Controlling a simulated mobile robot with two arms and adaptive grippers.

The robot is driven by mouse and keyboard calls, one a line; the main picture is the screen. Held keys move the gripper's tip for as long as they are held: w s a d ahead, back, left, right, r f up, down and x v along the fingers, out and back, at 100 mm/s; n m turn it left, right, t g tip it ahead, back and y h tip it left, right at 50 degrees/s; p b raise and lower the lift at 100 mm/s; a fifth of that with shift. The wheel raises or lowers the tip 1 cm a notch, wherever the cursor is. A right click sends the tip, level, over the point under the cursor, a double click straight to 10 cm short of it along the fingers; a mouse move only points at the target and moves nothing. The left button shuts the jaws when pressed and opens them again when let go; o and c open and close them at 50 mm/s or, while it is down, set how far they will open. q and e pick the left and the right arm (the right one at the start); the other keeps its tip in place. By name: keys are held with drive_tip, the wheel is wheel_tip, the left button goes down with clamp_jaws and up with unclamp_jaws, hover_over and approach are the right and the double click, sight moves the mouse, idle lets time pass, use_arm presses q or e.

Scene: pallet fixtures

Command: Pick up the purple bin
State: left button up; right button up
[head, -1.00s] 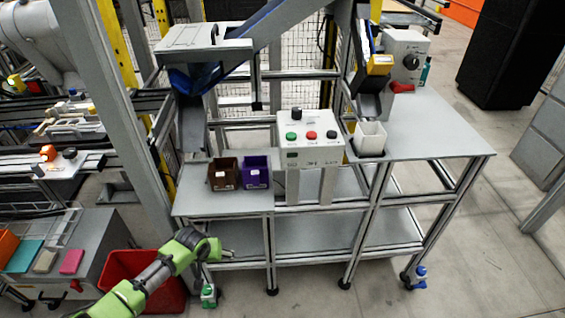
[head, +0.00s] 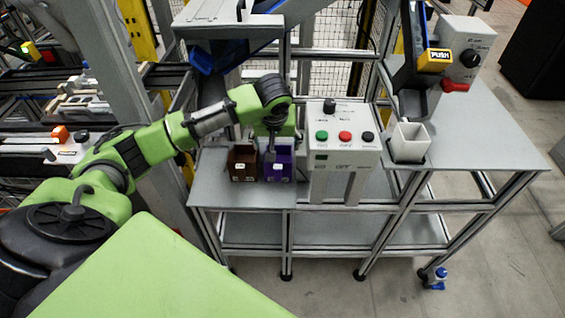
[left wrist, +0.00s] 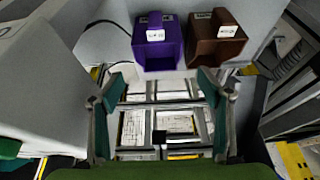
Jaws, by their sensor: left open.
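The purple bin (head: 279,168) stands upright on the left grey shelf, beside the brown bin (head: 243,162). My left gripper (head: 271,152) is over the purple bin in the head view and hides part of it. In the left wrist view the purple bin (left wrist: 157,50) lies at top centre, with the brown bin (left wrist: 215,45) to its right. There my left gripper (left wrist: 163,88) is open, its two fingers spread wide with nothing between them. The bin shows beyond the fingertips. My right gripper is not in view.
A white control box (head: 341,146) with coloured buttons stands just right of the purple bin. A white container (head: 408,142) sits farther right on the higher table (head: 484,131). A grey chute structure (head: 228,20) hangs behind and above the bins. The shelf (head: 237,194) is bare in front of them.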

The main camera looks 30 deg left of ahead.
use_arm(q)
drive_tip(key=x, duration=0.9)
drive_tip(key=shift+w+f+p, duration=0.25)
drive_tip(key=shift+w+p, duration=0.1)
drive_tip(key=shift+p, duration=0.05)
drive_tip(key=shift+f, duration=0.1)
drive_tip(key=c, duration=1.1)
drive_tip(key=shift+c, duration=1.1)
wheel_tip(320, 180, up, 18)
drive_tip(key=b, duration=0.1)
drive_tip(key=shift+b, duration=0.3)
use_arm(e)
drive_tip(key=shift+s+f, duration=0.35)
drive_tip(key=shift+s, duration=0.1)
